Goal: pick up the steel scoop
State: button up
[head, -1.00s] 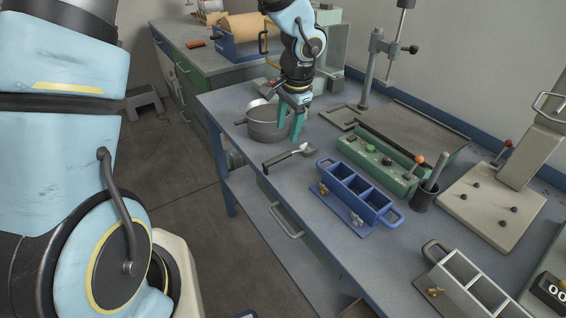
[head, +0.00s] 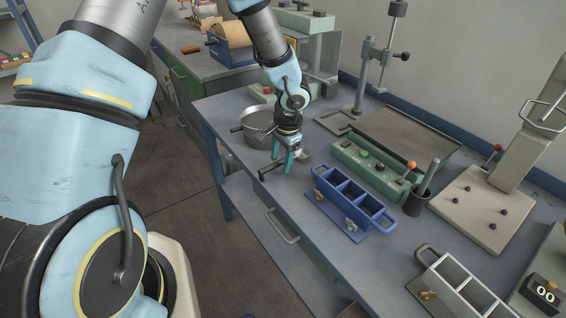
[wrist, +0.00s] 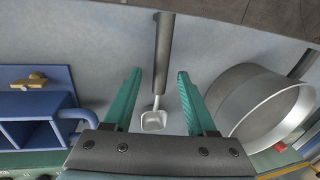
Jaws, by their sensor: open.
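The steel scoop (head: 304,157) lies on the bench near its front edge, partly hidden behind my gripper (head: 282,162) in the head view. The wrist view shows the scoop (wrist: 154,121) with a small square steel bowl and a long dark handle. My gripper (wrist: 159,75) is open, with its two green fingers on either side of the scoop in that picture. The handle runs up between the fingertips, and nothing is gripped. I cannot tell exactly how high the fingertips are above the bench.
A steel pan (head: 257,138) stands close to the left of my gripper and also shows in the wrist view (wrist: 278,112). A blue three-part mould (head: 350,197) sits to the right, with a green control box (head: 372,168) behind it. Bench (head: 255,178) front edge is near.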

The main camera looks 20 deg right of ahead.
jog(key=shift+c, duration=0.3)
grip_shut()
jog(key=shift+r, duration=0.1)
